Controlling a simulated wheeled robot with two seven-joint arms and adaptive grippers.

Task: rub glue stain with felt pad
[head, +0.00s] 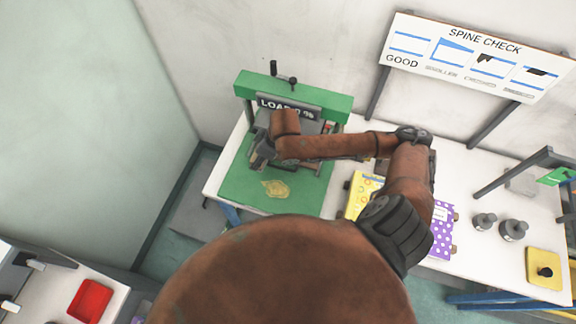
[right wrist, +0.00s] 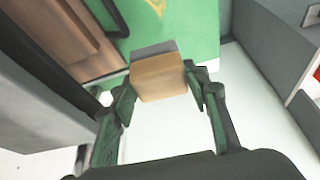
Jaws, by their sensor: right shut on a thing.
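The glue stain (head: 275,188) is a yellowish patch on the green mat (head: 240,195) at the front of the press. A bit of the stain shows at the top edge of the right wrist view (right wrist: 157,5). My right gripper (right wrist: 161,82) is shut on the felt pad (right wrist: 160,76), a tan block with a grey layer on its far side. In the head view my right gripper (head: 259,157) is over the back left of the mat, behind and left of the stain; the pad is hidden or too small to make out there. My left gripper is not in view.
A green press frame (head: 292,90) with a "LOAD" display stands behind the mat. To the right on the white table are a yellow box (head: 359,193), a purple dotted piece (head: 440,228), grey weights (head: 512,230) and a yellow tray (head: 543,285). The stain's front side is clear.

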